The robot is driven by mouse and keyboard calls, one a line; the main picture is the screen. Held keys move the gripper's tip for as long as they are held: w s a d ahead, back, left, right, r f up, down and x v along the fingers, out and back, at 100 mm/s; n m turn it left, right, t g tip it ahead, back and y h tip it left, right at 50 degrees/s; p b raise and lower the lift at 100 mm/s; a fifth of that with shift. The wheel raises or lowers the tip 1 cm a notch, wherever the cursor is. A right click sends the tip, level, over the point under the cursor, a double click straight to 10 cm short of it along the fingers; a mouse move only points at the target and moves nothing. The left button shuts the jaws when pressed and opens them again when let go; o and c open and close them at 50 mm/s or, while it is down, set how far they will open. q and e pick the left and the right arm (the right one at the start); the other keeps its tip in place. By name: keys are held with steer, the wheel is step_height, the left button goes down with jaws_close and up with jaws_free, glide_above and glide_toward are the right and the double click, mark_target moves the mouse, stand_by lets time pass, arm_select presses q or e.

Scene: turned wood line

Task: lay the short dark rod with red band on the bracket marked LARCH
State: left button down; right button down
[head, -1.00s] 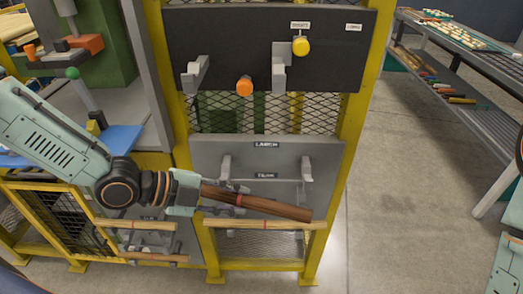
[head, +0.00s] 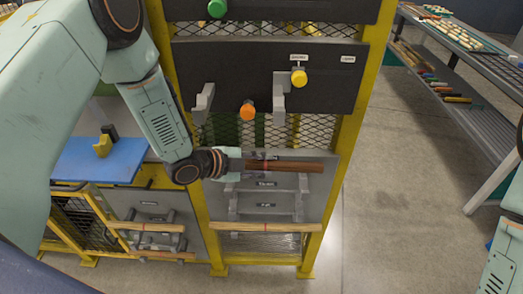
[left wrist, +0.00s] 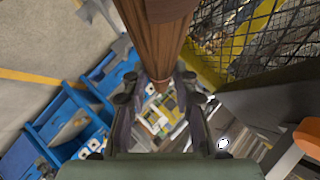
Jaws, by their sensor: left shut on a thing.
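My left gripper (head: 245,162) is shut on a brown rod (head: 295,168) with a red band close to the fingers. The rod lies about level and sticks out to the right, in front of the grey panel. It crosses just below the partly hidden upper label and shows above the upper pair of grey bracket arms (head: 303,182). I cannot tell whether it touches them. In the left wrist view the rod (left wrist: 158,35) runs down from the top between the two fingers (left wrist: 158,105). My right gripper is out of view.
Lower bracket arms (head: 298,208) sit under the upper pair. A black panel (head: 330,90) above carries larger brackets, an orange knob (head: 248,110) and a yellow knob (head: 299,78). A light rod (head: 265,227) lies below. Yellow posts (head: 348,130) flank the panels.

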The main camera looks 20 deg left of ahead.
arm_select(q)
steer(key=shift+w+r, duration=0.15)
steer(key=shift+w, duration=0.3)
steer(key=shift+w+d+f+n+b, duration=0.2)
steer(key=shift+f+n+b, duration=0.1)
steer(key=shift+f+b, duration=0.1)
steer(key=shift+s+a+f+b, duration=0.1)
steer(key=shift+a+f+b, duration=0.05)
steer(key=shift+f+b, duration=0.45)
steer(key=shift+s+a+f+b, duration=0.1)
steer(key=shift+f+b, duration=0.35)
steer(key=shift+f, duration=0.1)
step_height(320, 180, down, 6)
steer(key=b, duration=0.4)
steer(key=shift+w+d+r, duration=0.1)
steer(key=shift+d+r, duration=0.05)
steer(key=shift+r, duration=0.05)
